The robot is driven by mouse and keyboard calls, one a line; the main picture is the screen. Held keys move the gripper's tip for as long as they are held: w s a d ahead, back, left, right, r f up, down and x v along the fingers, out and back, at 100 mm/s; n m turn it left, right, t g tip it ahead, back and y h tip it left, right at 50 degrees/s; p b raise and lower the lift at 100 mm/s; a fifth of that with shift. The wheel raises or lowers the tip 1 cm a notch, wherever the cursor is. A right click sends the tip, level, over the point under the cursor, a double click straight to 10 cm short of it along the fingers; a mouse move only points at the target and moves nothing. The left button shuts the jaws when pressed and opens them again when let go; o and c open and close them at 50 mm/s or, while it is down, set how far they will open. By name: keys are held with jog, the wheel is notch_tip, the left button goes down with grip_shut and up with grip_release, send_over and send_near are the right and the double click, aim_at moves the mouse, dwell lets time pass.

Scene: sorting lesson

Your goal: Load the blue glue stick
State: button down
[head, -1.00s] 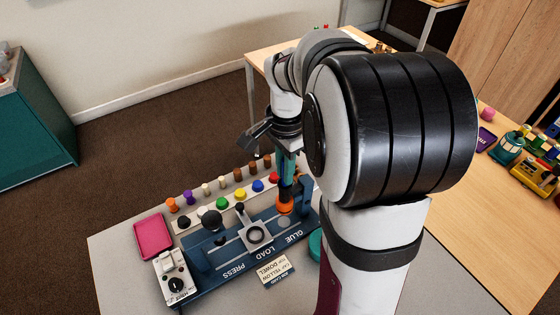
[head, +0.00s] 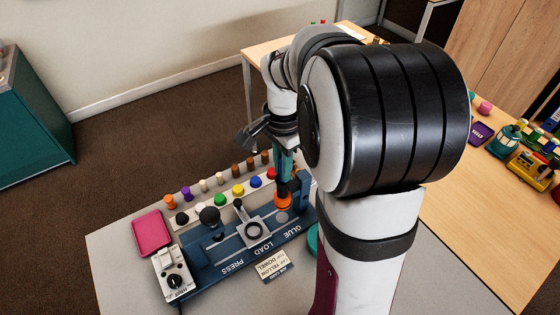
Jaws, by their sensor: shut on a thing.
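My gripper (head: 284,168) points down over the right end of the dark blue press fixture (head: 205,275), near its GLUE label. It is shut on a dark, upright stick (head: 282,188), which I take for the blue glue stick; my fingers hide much of it. An orange collar or end (head: 282,201) shows at its lower part, above a grey round spot on the fixture. I cannot tell whether it touches the fixture. A pale ring-shaped holder (head: 253,229) sits by the LOAD label, and I see nothing standing in it.
A row of coloured caps, with a yellow one (head: 238,190), lies behind the fixture, and a row of dowels behind that. A pink tray (head: 152,233) and a white dial box (head: 174,281) are at left. A job card (head: 276,267) lies in front. My arm hides the right side.

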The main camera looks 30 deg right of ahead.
jog(key=shift+c, duration=1.8)
grip_release()
jog(key=shift+r, duration=0.1)
jog(key=shift+r, duration=3.4)
jog(key=s+a+f+n+y, duration=0.1)
jog(key=s+a+f+n, duration=0.1)
jog(key=s+a+n, duration=0.4)
jog(key=s+a+f+n, duration=0.2)
jog(key=s+a+n, duration=0.3)
jog(key=s+a, duration=0.6)
jog(key=shift+s+f+n+y, duration=0.35)
jog(key=shift+s+n+y, duration=0.05)
jog(key=shift+s, duration=0.7)
